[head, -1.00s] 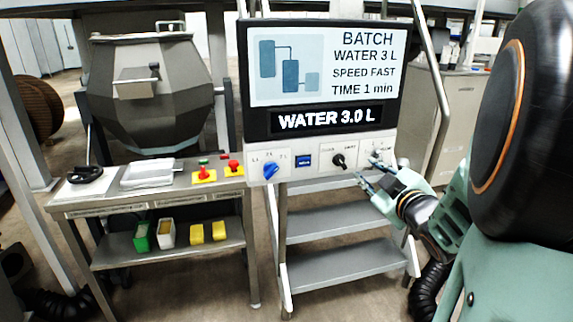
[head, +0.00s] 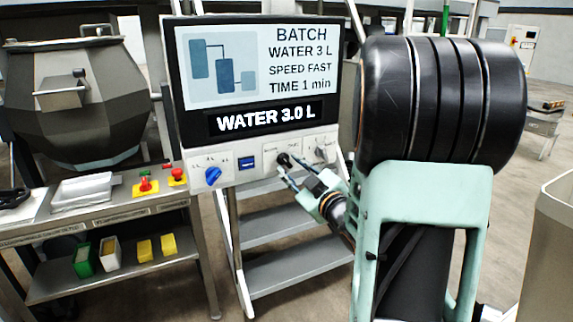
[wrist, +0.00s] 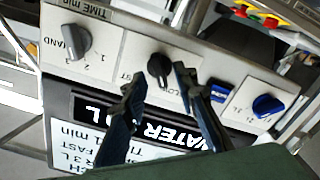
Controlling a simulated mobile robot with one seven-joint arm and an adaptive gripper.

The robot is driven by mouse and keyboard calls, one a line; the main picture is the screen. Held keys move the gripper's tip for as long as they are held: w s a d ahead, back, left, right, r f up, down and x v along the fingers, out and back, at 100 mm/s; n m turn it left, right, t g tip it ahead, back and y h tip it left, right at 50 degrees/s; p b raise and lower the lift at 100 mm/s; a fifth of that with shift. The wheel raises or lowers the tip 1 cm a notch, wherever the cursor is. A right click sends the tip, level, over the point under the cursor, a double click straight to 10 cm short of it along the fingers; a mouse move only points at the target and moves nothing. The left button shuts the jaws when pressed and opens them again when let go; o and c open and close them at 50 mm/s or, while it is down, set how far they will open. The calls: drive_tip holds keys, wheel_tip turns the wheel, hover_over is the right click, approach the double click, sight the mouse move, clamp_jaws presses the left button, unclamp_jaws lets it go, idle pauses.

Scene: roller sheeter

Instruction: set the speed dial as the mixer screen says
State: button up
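The mixer screen (head: 265,75) reads BATCH, WATER 3 L, SPEED FAST, TIME 1 min, with WATER 3.0 L on the lower display. The speed dial (head: 283,159) is a black knob on the panel below the screen. Its slow and fast labels are partly hidden in the wrist view (wrist: 160,68), and I cannot tell its exact pointing. My gripper (head: 291,168) is at the panel, just in front of this dial. In the wrist view my gripper (wrist: 157,76) is open and empty, its fingertips either side of the knob; contact is unclear.
The blue water dial (head: 213,176) and a blue button (head: 246,163) are left of the speed dial. The grey time dial (wrist: 77,42) is on its other side, close to my gripper. A metal table (head: 90,215) with red buttons stands left; steps (head: 285,240) stand below.

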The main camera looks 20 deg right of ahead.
drive_tip(key=shift+w, duration=1)
clamp_jaws()
